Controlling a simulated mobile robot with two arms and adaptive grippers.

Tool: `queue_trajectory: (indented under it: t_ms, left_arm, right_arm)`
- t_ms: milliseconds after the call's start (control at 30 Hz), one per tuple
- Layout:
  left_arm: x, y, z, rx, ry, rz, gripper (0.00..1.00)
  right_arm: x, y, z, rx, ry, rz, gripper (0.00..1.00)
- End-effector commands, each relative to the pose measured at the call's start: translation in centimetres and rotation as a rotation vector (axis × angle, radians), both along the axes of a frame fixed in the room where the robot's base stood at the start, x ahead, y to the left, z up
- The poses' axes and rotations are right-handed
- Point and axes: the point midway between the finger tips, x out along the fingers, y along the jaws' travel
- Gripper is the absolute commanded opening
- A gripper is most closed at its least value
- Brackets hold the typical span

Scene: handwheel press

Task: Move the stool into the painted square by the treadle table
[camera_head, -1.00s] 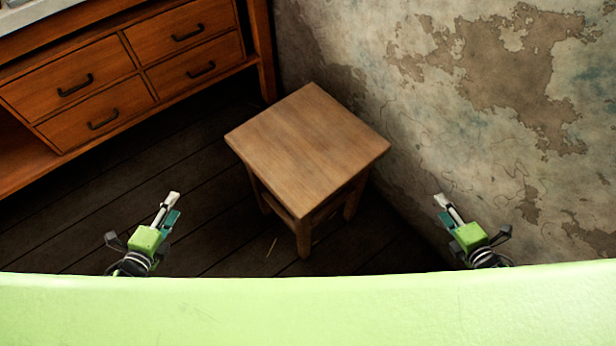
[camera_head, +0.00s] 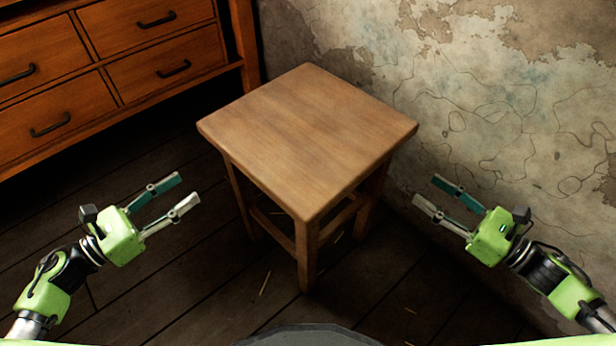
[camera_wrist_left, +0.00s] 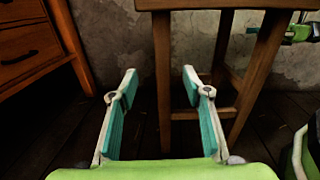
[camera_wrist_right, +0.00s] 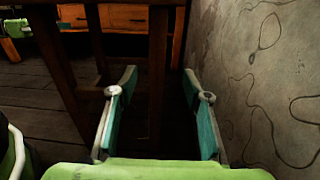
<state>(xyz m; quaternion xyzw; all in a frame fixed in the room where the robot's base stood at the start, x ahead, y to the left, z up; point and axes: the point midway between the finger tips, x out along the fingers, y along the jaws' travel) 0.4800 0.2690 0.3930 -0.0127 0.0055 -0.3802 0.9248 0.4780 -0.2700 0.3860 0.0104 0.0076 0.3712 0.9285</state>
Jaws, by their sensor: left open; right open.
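The wooden stool (camera_head: 308,135) stands upright on the floor in the middle of the head view, square seat on several legs. My left gripper (camera_head: 192,190) is open and empty, just left of the stool and apart from it. In the left wrist view, a stool leg (camera_wrist_left: 162,80) shows beyond the open fingers (camera_wrist_left: 158,82). My right gripper (camera_head: 424,190) is open and empty on the stool's right side, between stool and wall. In the right wrist view, dark stool legs (camera_wrist_right: 62,70) show beyond its fingers (camera_wrist_right: 160,82). No painted square or treadle table can be made out.
A wooden drawer cabinet (camera_head: 120,60) stands at the upper left, behind the stool. A peeling plaster wall (camera_head: 500,110) runs along the right, close to my right gripper. Dark plank floor (camera_head: 200,295) is clear in front, with a few straw bits.

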Motion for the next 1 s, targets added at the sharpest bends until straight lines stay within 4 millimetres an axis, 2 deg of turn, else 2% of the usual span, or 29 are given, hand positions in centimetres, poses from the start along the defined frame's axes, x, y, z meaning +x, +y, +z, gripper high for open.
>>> queue_trajectory:
  t_ms: [533, 1000]
  left_arm:
    - [0.3, -0.7, 0.0, 0.02, -0.021, -0.016, 0.44]
    - [4.4, -5.0, 0.1, 0.018, -0.023, -0.016, 0.44]
  right_arm:
    - [0.3, 0.8, 0.1, -0.014, -0.025, 0.015, 0.44]
    - [4.6, 4.9, 0.2, -0.012, -0.026, 0.015, 0.44]
